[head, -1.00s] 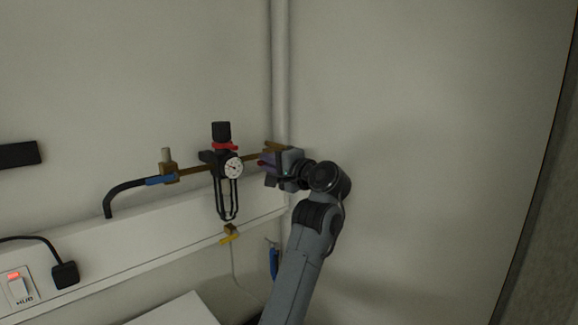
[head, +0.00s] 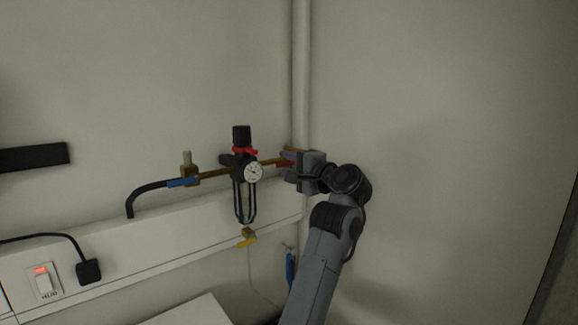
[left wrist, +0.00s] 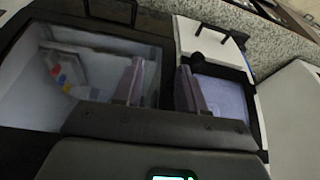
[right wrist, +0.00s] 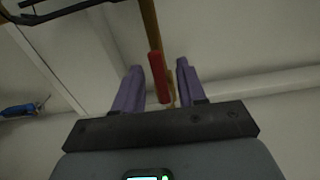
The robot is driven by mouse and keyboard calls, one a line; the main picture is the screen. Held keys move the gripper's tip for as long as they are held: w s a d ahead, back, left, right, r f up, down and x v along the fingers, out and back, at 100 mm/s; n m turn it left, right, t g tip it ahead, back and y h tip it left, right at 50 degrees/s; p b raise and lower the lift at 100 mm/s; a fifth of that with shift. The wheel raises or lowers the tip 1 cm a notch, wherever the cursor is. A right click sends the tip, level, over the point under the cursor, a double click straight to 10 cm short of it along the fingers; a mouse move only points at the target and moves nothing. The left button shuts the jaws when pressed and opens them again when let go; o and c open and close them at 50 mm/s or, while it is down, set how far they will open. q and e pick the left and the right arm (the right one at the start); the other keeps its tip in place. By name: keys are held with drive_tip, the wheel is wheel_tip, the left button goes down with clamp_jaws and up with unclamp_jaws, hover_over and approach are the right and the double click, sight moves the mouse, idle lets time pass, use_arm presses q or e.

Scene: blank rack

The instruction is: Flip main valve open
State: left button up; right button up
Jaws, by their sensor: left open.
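The main valve's red handle (right wrist: 158,76) lies along the brass pipe (right wrist: 150,25) in the right wrist view. It also shows in the head view as a small red piece (head: 287,158) at the pipe's right end. My right gripper (right wrist: 160,78) is open, its two purple fingers on either side of the red handle. The handle is nearer the left finger in that picture; I cannot tell whether they touch. In the head view the right gripper (head: 291,170) partly hides the valve. My left gripper (left wrist: 160,82) is open and empty, away from the valve, and outside the head view.
A black regulator (head: 241,160) with a gauge (head: 253,173) hangs just left of the valve. A vertical pipe (head: 301,90) runs close behind my right gripper. A white trunking (head: 165,240) runs below. The left wrist view shows a clear-lidded case (left wrist: 90,70).

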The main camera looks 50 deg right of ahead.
drive_tip(key=shift+s+a, duration=0.1)
drive_tip(key=shift+s+f, duration=0.1)
drive_tip(key=shift+s, duration=0.15)
drive_tip(key=b+v, duration=0.4)
drive_tip(key=v, duration=0.6)
idle(0.3)
